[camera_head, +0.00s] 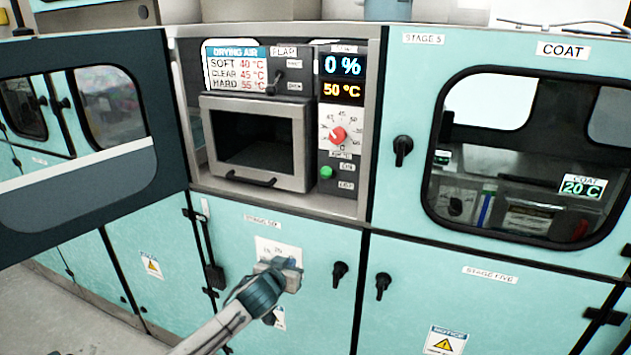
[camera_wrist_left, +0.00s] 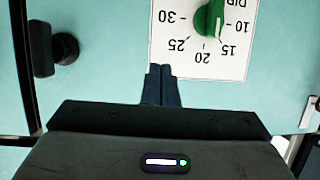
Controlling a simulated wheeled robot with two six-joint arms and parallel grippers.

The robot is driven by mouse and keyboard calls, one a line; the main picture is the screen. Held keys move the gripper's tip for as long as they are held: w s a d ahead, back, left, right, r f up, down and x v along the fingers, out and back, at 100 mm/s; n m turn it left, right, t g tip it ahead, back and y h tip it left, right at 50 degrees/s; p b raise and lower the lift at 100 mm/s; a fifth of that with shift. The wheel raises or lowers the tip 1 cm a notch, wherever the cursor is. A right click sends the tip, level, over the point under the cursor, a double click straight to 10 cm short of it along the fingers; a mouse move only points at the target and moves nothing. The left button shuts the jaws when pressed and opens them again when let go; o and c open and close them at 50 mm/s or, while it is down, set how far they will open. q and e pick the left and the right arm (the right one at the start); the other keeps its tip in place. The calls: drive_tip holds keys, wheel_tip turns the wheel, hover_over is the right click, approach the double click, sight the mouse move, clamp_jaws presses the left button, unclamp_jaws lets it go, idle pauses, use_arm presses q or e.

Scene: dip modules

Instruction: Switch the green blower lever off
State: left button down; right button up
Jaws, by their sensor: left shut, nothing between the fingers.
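The green blower lever (camera_head: 327,172) shows in the head view as a small green knob at the lower right of the drying-air panel, beside small labels that look like ON and OFF. Its exact setting is too small to tell. My left gripper (camera_head: 287,266) is below and to the left of it, in front of the lower cabinet door, apart from the lever. In the left wrist view its fingers (camera_wrist_left: 161,75) are together and empty. A different green knob (camera_wrist_left: 209,18) on a white numbered dial plate (camera_wrist_left: 200,65) is just beyond them. My right gripper is not in view.
A red knob on a dial (camera_head: 338,134) sits above the lever. The open-fronted metal box (camera_head: 254,145) is left of it. A dark-framed door (camera_head: 90,195) stands open at the left. Black latches (camera_head: 339,272) stick out of the doors below.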

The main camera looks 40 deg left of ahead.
sight(328, 173)
use_arm(q)
drive_tip(key=s+d+r+t, duration=0.1)
drive_tip(key=d+r+t, duration=0.1)
drive_tip(key=r, duration=1.1)
drive_tip(key=s+d+r+t, duration=0.1)
drive_tip(key=d+r+t, duration=0.1)
drive_tip(key=r, duration=1.2)
drive_tip(key=shift+r+n+t+h, duration=0.15)
drive_tip(key=shift+n+t+h, duration=0.2)
drive_tip(key=shift+t, duration=0.55)
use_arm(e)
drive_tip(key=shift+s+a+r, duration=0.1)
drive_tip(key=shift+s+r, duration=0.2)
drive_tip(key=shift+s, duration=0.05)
use_arm(q)
drive_tip(key=shift+w+p, duration=0.15)
drive_tip(key=shift+p, duration=0.15)
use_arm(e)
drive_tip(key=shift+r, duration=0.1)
